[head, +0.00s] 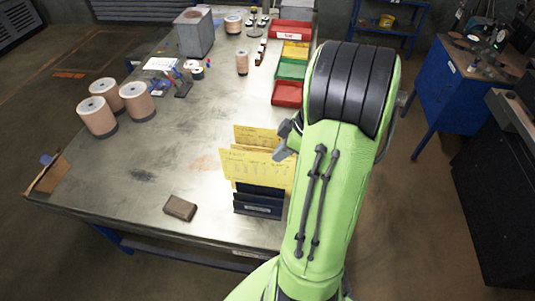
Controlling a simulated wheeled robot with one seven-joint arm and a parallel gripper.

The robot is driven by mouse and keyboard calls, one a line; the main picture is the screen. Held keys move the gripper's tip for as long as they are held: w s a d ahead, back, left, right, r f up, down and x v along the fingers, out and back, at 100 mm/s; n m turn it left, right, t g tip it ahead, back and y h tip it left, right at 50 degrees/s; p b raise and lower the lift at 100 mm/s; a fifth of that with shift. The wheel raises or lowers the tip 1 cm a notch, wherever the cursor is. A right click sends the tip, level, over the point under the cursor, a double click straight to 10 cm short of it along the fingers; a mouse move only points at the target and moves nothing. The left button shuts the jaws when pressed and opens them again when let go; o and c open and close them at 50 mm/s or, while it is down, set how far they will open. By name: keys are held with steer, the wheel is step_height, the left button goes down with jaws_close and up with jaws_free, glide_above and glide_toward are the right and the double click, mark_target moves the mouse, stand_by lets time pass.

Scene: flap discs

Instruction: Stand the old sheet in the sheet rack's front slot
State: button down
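The sheet rack (259,203) is a dark stand with a label on its front, near the table's front edge. A yellow printed sheet (245,168) stands upright, slightly tilted, above or in the rack; its lower edge meets the rack, but I cannot tell which slot it is in. Another yellow sheet (257,134) shows behind it. I cannot tell which is the old sheet. My gripper (284,142) is at the right of the sheets' upper edges, partly hidden by my green arm. Its fingers are too small and covered to show whether they grip a sheet.
A brown block (180,208) lies left of the rack. Flap-disc stacks (97,117) stand at the table's left. Red, green and yellow bins (290,69) line the back right, with a grey box (194,33) further back. The table's middle is largely clear.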

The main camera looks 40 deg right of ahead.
mark_target(285, 170)
steer(key=f+b, duration=0.1)
steer(key=s+f+b, duration=0.1)
steer(key=f, duration=0.1)
steer(key=f+b, duration=0.2)
steer(key=shift+s, duration=0.25)
steer(key=shift+s+f+b, duration=0.25)
steer(key=shift+f+b, duration=0.05)
steer(key=shift+f, duration=0.1)
steer(key=shift+w, duration=0.15)
steer(key=shift+f+b, duration=0.1)
steer(key=shift+b, duration=0.2)
